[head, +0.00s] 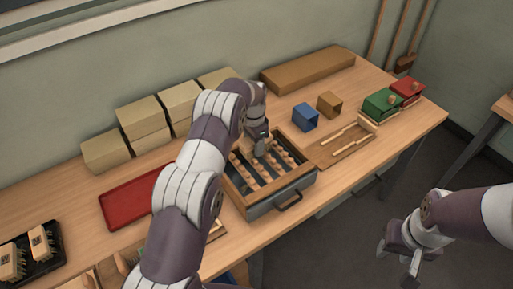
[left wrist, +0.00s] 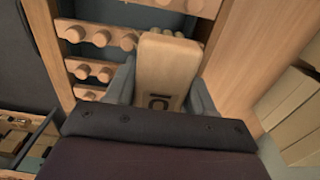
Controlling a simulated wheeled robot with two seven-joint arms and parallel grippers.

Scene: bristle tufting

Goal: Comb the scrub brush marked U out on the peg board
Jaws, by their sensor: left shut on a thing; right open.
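The scrub brush (left wrist: 158,70) has a pale wooden back with a dark mark; the mark looks turned and I cannot read it for sure. My left gripper (left wrist: 160,92) is shut on it, one finger on each side. My right gripper (head: 405,262) is open and empty, off the table's front right.
A black tray (head: 58,262) with brushes stands at the left, and a red tray (head: 122,203) lies left of the peg board. Cardboard boxes (head: 140,117) line the back. A blue box (head: 305,117), a brown box (head: 329,104) and a wooden tray (head: 326,162) are at the right.

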